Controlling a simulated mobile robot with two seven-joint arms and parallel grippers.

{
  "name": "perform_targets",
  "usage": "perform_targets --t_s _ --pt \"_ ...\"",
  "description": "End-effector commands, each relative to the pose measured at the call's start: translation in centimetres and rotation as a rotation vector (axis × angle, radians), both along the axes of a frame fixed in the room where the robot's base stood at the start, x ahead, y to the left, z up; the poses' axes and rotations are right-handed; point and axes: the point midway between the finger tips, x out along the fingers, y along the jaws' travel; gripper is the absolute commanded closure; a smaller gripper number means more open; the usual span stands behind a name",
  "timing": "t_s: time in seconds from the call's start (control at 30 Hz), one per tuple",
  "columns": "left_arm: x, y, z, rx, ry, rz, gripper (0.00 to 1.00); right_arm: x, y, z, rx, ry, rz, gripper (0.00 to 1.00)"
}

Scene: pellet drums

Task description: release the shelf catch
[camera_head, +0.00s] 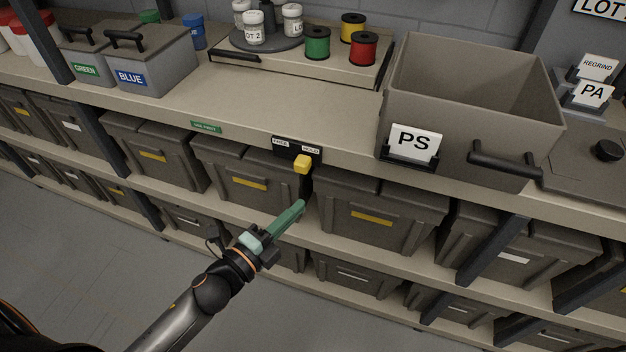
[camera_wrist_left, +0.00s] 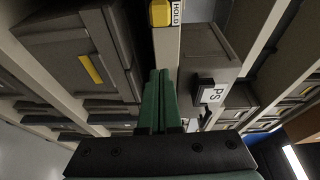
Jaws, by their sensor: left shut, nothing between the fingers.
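The shelf catch is a yellow knob (camera_head: 302,164) on a black plate (camera_head: 284,148) at the shelf's front edge. The plate's right label reads HOLD; the left one is too small to read surely. The knob sits toward the HOLD side. In the left wrist view the knob (camera_wrist_left: 162,13) shows at the top edge, partly cut off, beside the HOLD label. My left gripper (camera_head: 301,205) has green fingers, shut and empty, pointing up toward the shelf edge just below the knob, seemingly apart from it. Its fingers also show in the left wrist view (camera_wrist_left: 159,74). My right gripper is not in view.
A large grey bin (camera_head: 455,150) marked PS stands right of the catch. A tray (camera_head: 330,75) with spools and a turntable of jars is behind. Lidded drawers (camera_head: 245,165) fill the level below. The shelf top (camera_head: 230,100) between is clear.

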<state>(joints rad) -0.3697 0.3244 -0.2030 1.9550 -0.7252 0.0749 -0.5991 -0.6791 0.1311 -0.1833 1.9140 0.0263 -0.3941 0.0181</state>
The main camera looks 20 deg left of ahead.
Motion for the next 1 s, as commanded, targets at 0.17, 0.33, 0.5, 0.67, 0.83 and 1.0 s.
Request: perform_targets --t_s 0.17,0.33,0.5,0.67,0.83,1.0 --pt "0.1 -0.1 0.3 0.029 -0.022 -0.011 1.0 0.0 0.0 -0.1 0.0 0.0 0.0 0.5" --pt "0.1 -0.1 0.3 0.027 -0.02 -0.01 1.0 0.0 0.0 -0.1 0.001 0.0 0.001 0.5" --pt "0.5 -0.3 0.3 0.024 -0.02 -0.01 1.0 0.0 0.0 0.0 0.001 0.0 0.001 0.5" --pt "2.2 -0.9 0.5 0.024 -0.021 -0.009 1.0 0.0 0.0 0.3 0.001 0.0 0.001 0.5" --pt "4.9 -2.0 0.5 0.023 -0.022 -0.009 1.0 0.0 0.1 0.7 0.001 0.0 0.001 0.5" --pt "7.9 -3.1 0.4 0.023 -0.021 -0.008 1.0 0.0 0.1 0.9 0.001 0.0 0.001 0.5"
